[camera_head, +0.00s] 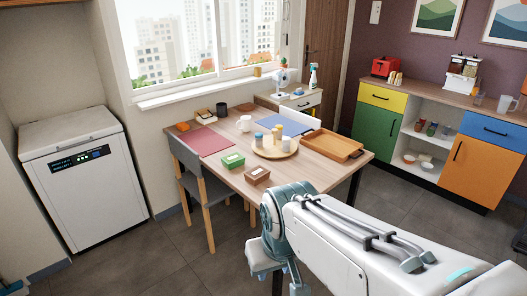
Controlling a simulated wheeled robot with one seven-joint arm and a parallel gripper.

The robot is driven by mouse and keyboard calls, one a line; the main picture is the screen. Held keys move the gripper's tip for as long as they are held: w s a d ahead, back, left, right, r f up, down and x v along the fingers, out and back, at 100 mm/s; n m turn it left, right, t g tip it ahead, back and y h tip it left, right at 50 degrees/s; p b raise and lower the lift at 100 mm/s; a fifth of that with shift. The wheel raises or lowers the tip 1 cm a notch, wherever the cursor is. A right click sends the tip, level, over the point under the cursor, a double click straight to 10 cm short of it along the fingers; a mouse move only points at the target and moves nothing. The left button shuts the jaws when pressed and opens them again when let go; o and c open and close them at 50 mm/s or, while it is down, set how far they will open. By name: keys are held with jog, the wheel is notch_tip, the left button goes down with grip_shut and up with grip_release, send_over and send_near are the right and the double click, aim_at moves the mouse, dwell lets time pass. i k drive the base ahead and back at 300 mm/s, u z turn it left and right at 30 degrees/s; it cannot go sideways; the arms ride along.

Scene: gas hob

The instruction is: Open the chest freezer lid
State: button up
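The chest freezer (95,200) is a white box at the left, against the wall in the corner left of the window. Its lid (70,131) lies shut on top. A dark display panel (80,159) with lit text is on its upper front. My arm reaches in from the lower right, bends at a joint right of the picture's middle and drops toward the bottom edge. My gripper does not show in this view. The arm is well to the right of the freezer and apart from it.
A wooden dining table (225,176) with mats, cups, boxes and a tray stands in the middle. A grey chair (193,180) is at its left side, between table and freezer. Tiled floor (130,255) in front of the freezer is mostly clear. Coloured cabinets (376,131) line the right wall.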

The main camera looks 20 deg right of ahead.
aim_at(37, 139)
jog(key=z, duration=0.15)
jog(key=i, duration=0.85)
jog(key=u, duration=1.95)
jog(key=i, duration=2.7)
jog(key=z, duration=1.05)
jog(key=i, duration=0.3)
jog(key=z, duration=0.05)
